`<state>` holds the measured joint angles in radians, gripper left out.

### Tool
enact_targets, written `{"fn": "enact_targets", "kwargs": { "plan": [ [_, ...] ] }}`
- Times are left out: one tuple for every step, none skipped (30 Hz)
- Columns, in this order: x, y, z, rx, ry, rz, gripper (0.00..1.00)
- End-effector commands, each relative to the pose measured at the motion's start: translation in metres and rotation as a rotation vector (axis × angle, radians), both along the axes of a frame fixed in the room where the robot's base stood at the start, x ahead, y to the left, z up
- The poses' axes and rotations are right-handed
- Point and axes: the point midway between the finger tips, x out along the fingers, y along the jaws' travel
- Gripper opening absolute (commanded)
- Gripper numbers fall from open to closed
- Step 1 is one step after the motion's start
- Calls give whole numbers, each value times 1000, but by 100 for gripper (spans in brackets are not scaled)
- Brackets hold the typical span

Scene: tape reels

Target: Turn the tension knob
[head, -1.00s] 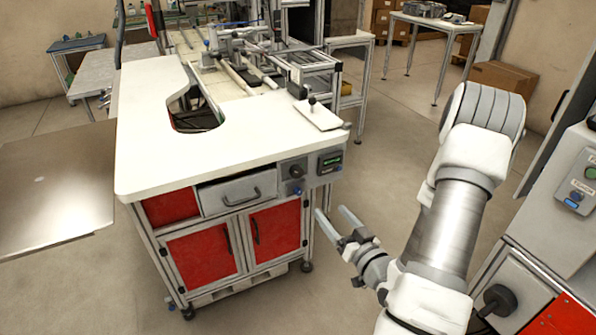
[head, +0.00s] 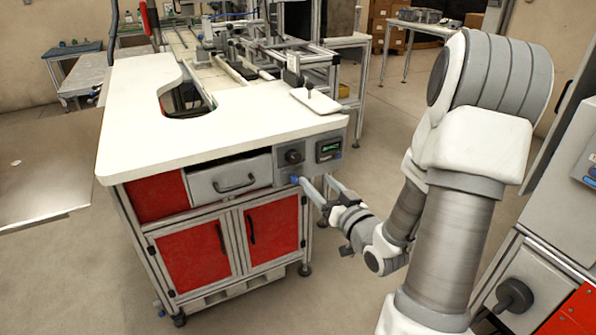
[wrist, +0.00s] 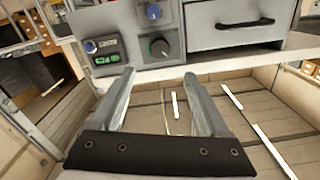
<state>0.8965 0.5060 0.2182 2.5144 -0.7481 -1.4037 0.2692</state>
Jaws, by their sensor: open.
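A grey control panel (head: 290,172) is on the front right corner of the white-topped bench. It carries a black knob (head: 293,156) and, below it, a blue knob (head: 295,180). In the wrist view, which looks upside down, the black knob (wrist: 159,47) has a green mark and the blue knob (wrist: 153,12) appears above it. I cannot read which knob is the tension knob. My gripper (head: 314,182) is open and empty, close in front of the panel's lower edge. In the wrist view its fingers (wrist: 158,78) point at the panel, with the black knob between their lines, apart from it.
A display unit (head: 329,150) with a green readout sits right of the knobs. A drawer (head: 230,185) with a black handle is to their left, above red doors (head: 195,260). Another machine with a large black knob (head: 514,295) stands at right. Open floor lies in front.

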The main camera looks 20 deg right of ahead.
Motion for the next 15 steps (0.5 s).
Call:
{"fn": "enact_targets", "kwargs": {
  "plan": [
    [10, 1, -1, -2, -3, 2, 79],
    [18, 1, -1, -2, -2, 3, 79],
    [27, 2, 0, -1, -3, 3, 79],
    [34, 2, 0, 0, -3, 3, 79],
    [40, 2, -1, 0, -2, 1, 79],
    [49, 2, -1, 0, -2, 3, 79],
    [56, 3, -1, 0, -2, 3, 79],
    [62, 3, -1, 1, -2, 1, 79],
    [70, 3, -1, 0, -1, 2, 79],
    [76, 3, -1, -1, -2, 1, 79],
    [81, 3, -1, -1, -1, 1, 79],
    [88, 4, -1, 0, -2, 1, 79],
    [92, 4, -1, 0, -1, 2, 79],
    [96, 4, -1, 0, 0, 1, 79],
    [101, 3, -1, 0, -1, 0, 79]
  ]
}}
